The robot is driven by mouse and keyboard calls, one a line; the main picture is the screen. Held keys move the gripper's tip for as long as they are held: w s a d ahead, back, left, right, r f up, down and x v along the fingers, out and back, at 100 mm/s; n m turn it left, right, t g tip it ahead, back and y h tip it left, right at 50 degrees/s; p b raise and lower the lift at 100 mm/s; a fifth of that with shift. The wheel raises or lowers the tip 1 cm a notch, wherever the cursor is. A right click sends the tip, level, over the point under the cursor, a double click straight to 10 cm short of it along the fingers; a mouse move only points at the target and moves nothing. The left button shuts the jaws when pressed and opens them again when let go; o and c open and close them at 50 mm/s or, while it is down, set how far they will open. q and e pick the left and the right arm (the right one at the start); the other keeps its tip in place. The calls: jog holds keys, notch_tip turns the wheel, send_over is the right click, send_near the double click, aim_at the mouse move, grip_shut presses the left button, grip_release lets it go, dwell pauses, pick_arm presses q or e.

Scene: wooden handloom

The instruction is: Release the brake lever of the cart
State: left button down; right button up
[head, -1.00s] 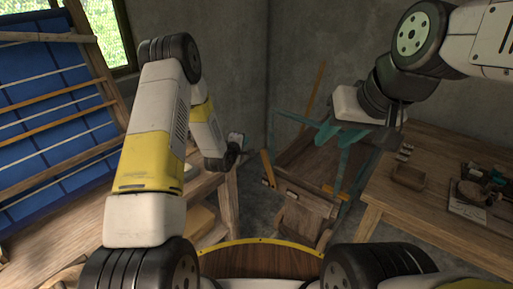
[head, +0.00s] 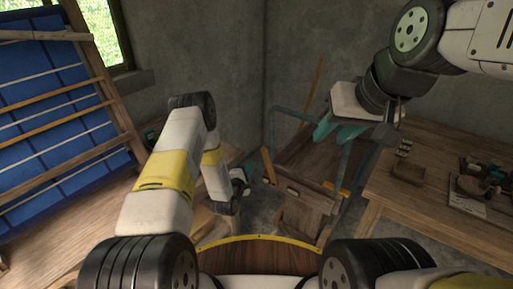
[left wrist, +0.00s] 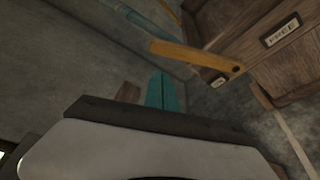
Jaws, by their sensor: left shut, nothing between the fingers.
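The wooden cart (head: 308,212) stands on the floor in the corner, right of centre in the head view. An orange-yellow lever (head: 268,166) sits at its left front edge. In the left wrist view this lever (left wrist: 195,55) runs along the cart's wood, near a plate reading FREE (left wrist: 282,32); a second small plate (left wrist: 219,80) lies by its pivot end, its text unreadable. My left gripper (head: 245,176) is left of the lever and apart from it. Its teal fingers (left wrist: 161,88) are shut and empty.
A wooden workbench (head: 400,215) with a small box (head: 408,172) and tools stands right of the cart. A wooden table (head: 215,230) lies under my left arm. The blue-backed loom (head: 60,130) is at the left. A second orange piece (head: 337,190) is on the cart's right side.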

pick_arm(q)
send_over(269, 167)
jog(key=w+a, duration=0.1)
jog(key=a, duration=0.5)
jog(key=shift+w+d+f, duration=0.2)
jog(key=shift+d+f, duration=0.05)
jog(key=shift+f, duration=0.35)
